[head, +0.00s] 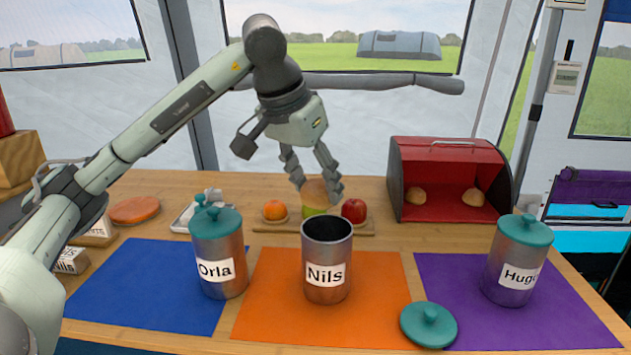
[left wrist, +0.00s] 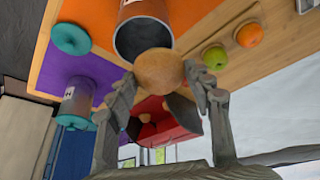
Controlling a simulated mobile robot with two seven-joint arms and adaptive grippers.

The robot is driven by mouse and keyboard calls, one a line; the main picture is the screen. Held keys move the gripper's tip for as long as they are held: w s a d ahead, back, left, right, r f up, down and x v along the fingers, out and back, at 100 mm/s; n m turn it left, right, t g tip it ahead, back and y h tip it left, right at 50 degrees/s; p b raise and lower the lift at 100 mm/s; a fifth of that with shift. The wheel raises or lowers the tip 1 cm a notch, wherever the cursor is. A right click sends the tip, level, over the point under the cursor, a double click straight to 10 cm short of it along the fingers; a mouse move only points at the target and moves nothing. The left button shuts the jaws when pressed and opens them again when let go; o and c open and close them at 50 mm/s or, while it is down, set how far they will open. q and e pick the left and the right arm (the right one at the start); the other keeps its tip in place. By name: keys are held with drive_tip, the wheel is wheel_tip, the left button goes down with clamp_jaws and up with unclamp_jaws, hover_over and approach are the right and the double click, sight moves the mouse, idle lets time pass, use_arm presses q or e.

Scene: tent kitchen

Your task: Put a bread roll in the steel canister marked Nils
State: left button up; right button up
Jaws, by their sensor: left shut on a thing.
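My left gripper (head: 318,185) is shut on a bread roll (head: 316,192) and holds it above and just behind the Nils canister. The roll also shows between the fingers in the left wrist view (left wrist: 158,72). The steel canister marked Nils (head: 326,275) stands upright and open on the orange mat (head: 262,290); its dark inside shows. A teal lid (head: 429,325) lies on the mats to its right. In the left wrist view the open canister (left wrist: 144,35) is just beyond the roll. My right gripper is not in view.
The Orla canister (head: 218,262) and Hugo canister (head: 517,270) stand lidded on the blue mat (head: 130,290) and purple mat (head: 460,275). A red bread box (head: 450,170) with two rolls stands open behind. An orange (head: 274,209) and a red apple (head: 353,210) sit on a board.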

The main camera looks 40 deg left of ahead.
use_arm(q)
drive_tip(key=o, duration=0.9)
drive_tip(key=shift+r, duration=0.1)
drive_tip(key=v, duration=1.2)
